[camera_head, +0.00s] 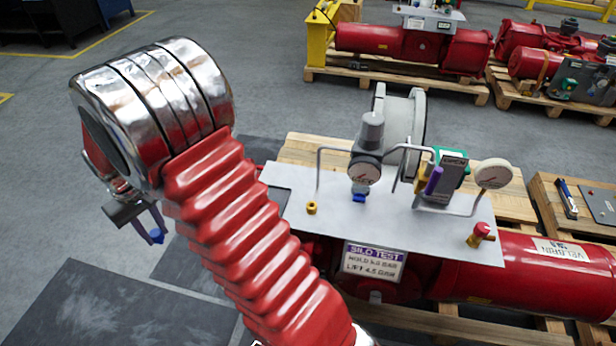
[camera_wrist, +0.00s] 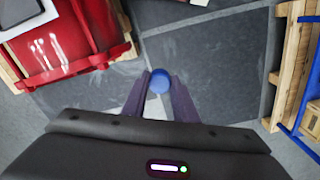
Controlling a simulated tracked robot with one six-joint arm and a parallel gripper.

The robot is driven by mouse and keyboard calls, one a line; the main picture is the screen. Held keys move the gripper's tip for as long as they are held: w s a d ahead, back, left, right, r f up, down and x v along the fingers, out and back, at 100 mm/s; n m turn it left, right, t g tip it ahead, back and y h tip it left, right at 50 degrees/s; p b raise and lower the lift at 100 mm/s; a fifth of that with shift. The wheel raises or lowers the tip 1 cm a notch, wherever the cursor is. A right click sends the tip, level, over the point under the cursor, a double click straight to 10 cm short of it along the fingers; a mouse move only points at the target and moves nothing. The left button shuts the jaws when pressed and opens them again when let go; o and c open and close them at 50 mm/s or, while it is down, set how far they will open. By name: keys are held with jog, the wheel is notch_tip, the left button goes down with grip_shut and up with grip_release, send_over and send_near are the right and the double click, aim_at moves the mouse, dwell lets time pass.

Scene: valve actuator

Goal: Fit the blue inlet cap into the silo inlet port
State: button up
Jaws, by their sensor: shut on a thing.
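My gripper (camera_head: 150,222) hangs below my chrome wrist at the left in the head view, well away from the panel. It is shut on the blue inlet cap (camera_head: 157,236). In the wrist view the cap (camera_wrist: 160,80) shows as a round blue face between the two dark purple fingers. The grey panel (camera_head: 400,218) lies on the red actuator, above a plate (camera_head: 374,262) reading "SILO TEST". An open brass ring fitting (camera_head: 311,208) stands near the panel's left side; I cannot tell whether it is the silo inlet port.
The panel carries a grey regulator with gauge (camera_head: 371,130), bent grey pipes, a second gauge (camera_head: 494,173) and a red-topped brass fitting (camera_head: 480,235). A wooden pallet (camera_head: 300,148) supports the actuator. In the wrist view, dark floor mats (camera_wrist: 205,50) lie below the gripper.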

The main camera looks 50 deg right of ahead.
jog(key=s+d+r+m, duration=0.1)
jog(key=s+d+m, duration=0.3)
jog(key=s+d, duration=0.4)
jog(key=s+d+r+m, duration=0.2)
jog(key=s+d+m, duration=0.2)
jog(key=d, duration=1.2)
jog(key=s+d+r+m, duration=0.2)
jog(key=s+d+m, duration=0.2)
jog(key=s+d, duration=0.7)
jog(key=shift+s+d, duration=0.35)
jog(key=shift+d, duration=0.25)
jog(key=shift+a+f, duration=0.1)
jog(key=shift+w+f, duration=0.15)
jog(key=shift+f, duration=2.7)
jog(key=shift+f, duration=1.6)
jog(key=o, duration=1.1)
